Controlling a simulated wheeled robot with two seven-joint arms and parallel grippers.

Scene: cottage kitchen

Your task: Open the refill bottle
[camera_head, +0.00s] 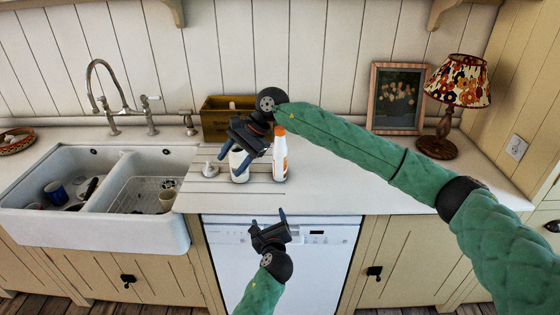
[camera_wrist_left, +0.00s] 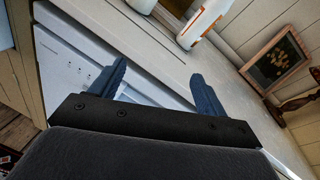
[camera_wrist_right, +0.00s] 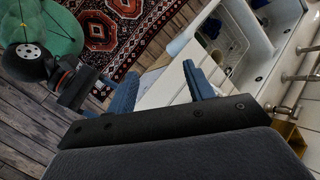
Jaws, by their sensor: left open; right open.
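The refill bottle (camera_head: 280,160), white with orange, stands upright on the counter; its orange top shows in the head view. It also shows at the top of the left wrist view (camera_wrist_left: 205,20), its top cut off. A white container (camera_head: 239,166) stands just left of it, partly hidden by my right gripper. A white pump head (camera_head: 211,168) lies further left. My right gripper (camera_head: 232,163) is open at the container, left of the refill bottle, its fingers pointing down-left. My left gripper (camera_head: 268,217) is open and empty in front of the dishwasher, below the counter edge.
A wooden crate (camera_head: 228,112) stands behind the bottles. The double sink (camera_head: 140,205), holding dishes, is on the left. A lamp (camera_head: 455,95) and picture frame (camera_head: 374,95) stand at the back right. The counter right of the bottle (camera_head: 335,185) is clear, with my right arm above it.

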